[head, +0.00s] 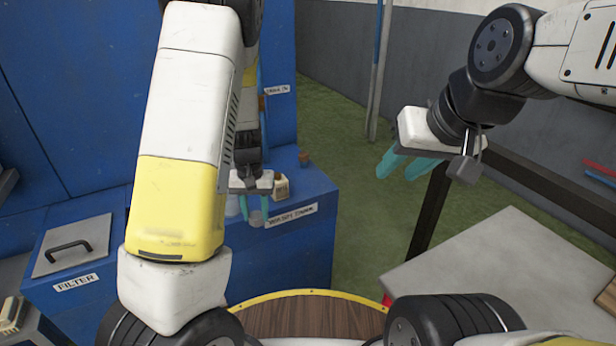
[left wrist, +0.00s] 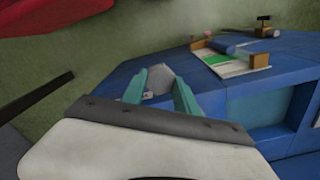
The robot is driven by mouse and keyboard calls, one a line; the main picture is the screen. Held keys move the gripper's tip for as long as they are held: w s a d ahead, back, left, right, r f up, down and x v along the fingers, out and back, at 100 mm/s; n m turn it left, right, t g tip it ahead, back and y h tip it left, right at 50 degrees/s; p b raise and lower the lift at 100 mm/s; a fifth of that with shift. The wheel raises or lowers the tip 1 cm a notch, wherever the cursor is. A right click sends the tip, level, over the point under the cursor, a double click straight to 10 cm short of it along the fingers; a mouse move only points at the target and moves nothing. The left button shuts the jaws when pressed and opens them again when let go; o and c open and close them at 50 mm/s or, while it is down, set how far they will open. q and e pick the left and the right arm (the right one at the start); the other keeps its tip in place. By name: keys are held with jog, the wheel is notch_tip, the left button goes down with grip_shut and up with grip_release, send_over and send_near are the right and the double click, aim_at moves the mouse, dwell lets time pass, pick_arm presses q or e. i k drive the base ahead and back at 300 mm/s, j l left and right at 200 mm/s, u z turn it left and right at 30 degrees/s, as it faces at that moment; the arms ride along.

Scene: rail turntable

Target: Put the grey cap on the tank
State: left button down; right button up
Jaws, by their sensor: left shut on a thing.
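My left gripper (head: 256,211) reaches down over the blue cabinet in the head view. It is shut on the grey cap (head: 257,219), which shows at its fingertips. In the left wrist view the grey cap (left wrist: 160,79) sits between the teal fingers of the left gripper (left wrist: 158,86). The tank (head: 318,203) appears to be the blue block with a white label whose small text looks like a tank name. The cap is by its front edge; I cannot tell whether they touch. No filler opening is visible. My right gripper (head: 405,168) is open and empty, away to the right.
A grey filter lid (head: 70,245) with a handle is at left. A grey table (head: 490,265) is at right. Green floor lies between.

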aim_at(316, 183)
jog(key=j+z, duration=0.1)
jog(key=z, duration=0.4)
jog(key=i+j+z, duration=0.1)
jog(key=z, duration=0.35)
jog(key=j+z, duration=0.2)
jog(key=z, duration=0.3)
jog(key=i+j+z, duration=0.1)
jog(key=j+z, duration=0.35)
jog(key=j, duration=0.15)
jog(key=j+u, duration=0.25)
jog(key=u, duration=0.25)
jog(key=i+j+u, duration=0.15)
jog(key=u, duration=0.3)
